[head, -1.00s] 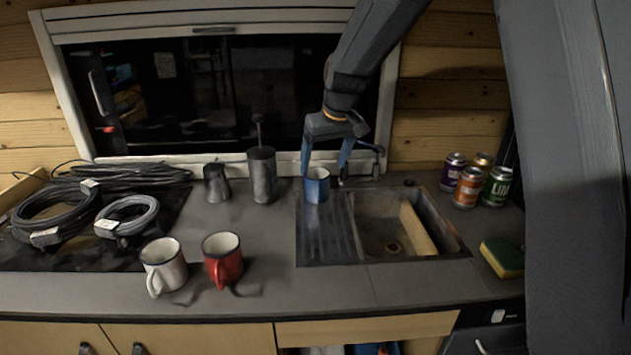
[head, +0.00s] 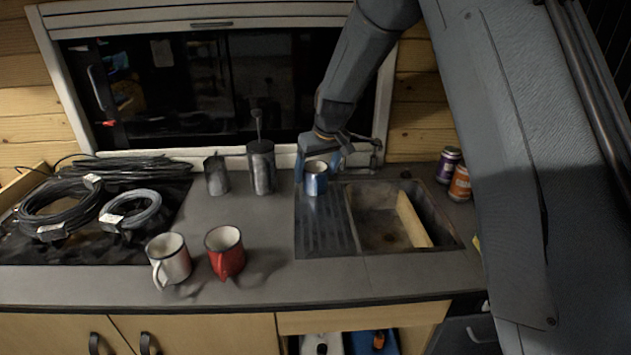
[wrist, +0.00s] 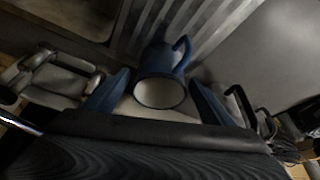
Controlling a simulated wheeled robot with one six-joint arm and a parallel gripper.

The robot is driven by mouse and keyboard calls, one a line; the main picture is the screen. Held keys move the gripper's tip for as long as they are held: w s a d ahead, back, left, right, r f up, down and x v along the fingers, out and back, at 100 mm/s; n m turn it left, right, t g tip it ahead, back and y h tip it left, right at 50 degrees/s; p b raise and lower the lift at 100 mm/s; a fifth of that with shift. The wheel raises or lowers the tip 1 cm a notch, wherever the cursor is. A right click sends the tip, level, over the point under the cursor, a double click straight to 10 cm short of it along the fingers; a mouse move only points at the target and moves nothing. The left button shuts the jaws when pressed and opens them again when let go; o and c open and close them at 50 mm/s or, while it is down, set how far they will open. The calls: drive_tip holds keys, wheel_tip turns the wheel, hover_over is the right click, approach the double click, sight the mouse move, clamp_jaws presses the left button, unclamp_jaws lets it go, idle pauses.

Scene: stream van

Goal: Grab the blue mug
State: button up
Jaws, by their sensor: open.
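The blue mug (head: 315,184) stands upright on the ridged drainer left of the sink in the head view. In the wrist view the blue mug (wrist: 165,72) shows its pale inside and dark rim, with its handle at the upper right. My gripper (head: 318,168) is down at the mug, coming from behind it. In the wrist view my gripper (wrist: 163,100) is open, with one blue finger on each side of the mug's rim. A gap shows between the mug and each finger.
The sink basin (head: 385,222) lies right of the mug. A faucet (head: 372,158) stands close behind. A grey canister (head: 262,168) and a metal jug (head: 216,175) stand to the left. White (head: 168,259) and red (head: 226,251) mugs stand near the front edge.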

drive_tip(key=c, duration=1.4)
drive_tip(key=shift+r, duration=0.15)
